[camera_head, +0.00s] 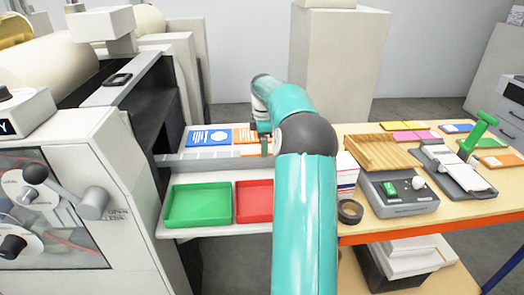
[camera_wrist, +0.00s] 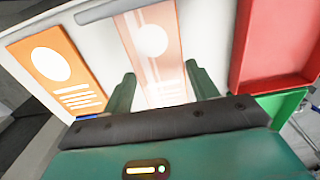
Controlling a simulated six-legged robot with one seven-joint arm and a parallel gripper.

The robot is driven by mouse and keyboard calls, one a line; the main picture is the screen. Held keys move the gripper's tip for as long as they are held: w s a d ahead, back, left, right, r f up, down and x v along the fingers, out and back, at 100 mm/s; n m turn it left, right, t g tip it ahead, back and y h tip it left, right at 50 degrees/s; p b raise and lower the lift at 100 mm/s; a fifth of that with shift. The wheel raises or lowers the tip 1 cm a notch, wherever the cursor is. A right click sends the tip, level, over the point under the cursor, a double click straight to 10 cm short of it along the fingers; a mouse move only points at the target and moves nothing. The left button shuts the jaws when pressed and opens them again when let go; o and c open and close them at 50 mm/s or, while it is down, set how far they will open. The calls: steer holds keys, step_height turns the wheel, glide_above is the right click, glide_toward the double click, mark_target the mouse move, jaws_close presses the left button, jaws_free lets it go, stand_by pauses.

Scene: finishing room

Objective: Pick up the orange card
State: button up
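The orange card (camera_head: 243,135) lies flat on the white shelf in the head view, partly hidden by my arm. In the wrist view the orange card (camera_wrist: 56,68), with a white disc and white lines, lies left of my fingers. A paler orange image with the same markings shows between and beyond the fingers; it looks like a reflection in a shiny strip, though I cannot tell for sure. My gripper (camera_wrist: 162,88) is open, its two green fingers apart with nothing seen held. In the head view my gripper (camera_head: 265,147) is beside the orange card's right part.
A blue card (camera_head: 209,138) lies left of the orange card. A grey raised strip (camera_head: 200,162) runs in front of the cards. Nearer are a green tray (camera_head: 198,205) and a red tray (camera_head: 253,201). A wooden table (camera_head: 440,206) with several items stands at right.

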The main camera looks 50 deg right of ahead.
steer(key=c, duration=0.5)
steer(key=shift+r, duration=0.15)
